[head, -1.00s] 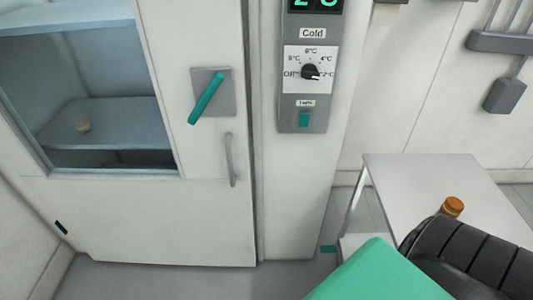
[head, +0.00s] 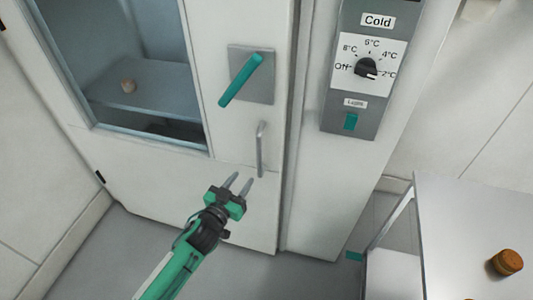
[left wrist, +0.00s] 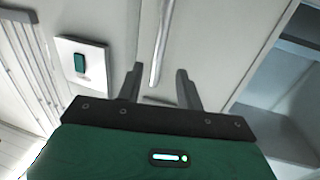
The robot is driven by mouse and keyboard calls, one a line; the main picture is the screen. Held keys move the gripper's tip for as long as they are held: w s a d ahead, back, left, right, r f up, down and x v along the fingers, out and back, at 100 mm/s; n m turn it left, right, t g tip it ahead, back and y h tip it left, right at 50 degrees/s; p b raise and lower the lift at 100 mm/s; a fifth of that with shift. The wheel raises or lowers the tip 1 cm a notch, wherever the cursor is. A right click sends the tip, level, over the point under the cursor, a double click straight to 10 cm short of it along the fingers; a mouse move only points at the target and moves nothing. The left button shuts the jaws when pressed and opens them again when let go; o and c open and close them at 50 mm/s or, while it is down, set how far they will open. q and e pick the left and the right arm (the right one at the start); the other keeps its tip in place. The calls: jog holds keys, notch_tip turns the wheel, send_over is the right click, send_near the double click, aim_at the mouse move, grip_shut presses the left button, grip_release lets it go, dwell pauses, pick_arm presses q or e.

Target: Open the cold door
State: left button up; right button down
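The cold door (head: 150,205) is a white door with a window on its left part, and it looks shut. A teal lever (head: 241,79) on a grey plate sits near its right edge, slanting down to the left. Below the lever is a vertical grey bar handle (head: 261,150). My left gripper (head: 238,181) is just below and left of the bar handle, fingers apart and empty. In the left wrist view the bar handle (left wrist: 161,45) lies ahead, between the two open fingers (left wrist: 158,85) and beyond their tips. My right gripper is not in view.
A grey control panel (head: 363,110) labelled Cold, with a dial and a teal switch, is on the wall right of the door. A white table (head: 455,215) with a brown-capped item (head: 507,262) stands at the right.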

aim_at(258, 158)
pick_arm(q)
jog(key=p+x, duration=0.1)
jog(key=x, duration=1.1)
jog(key=shift+f, duration=0.1)
jog(key=shift+s, duration=0.1)
grip_shut()
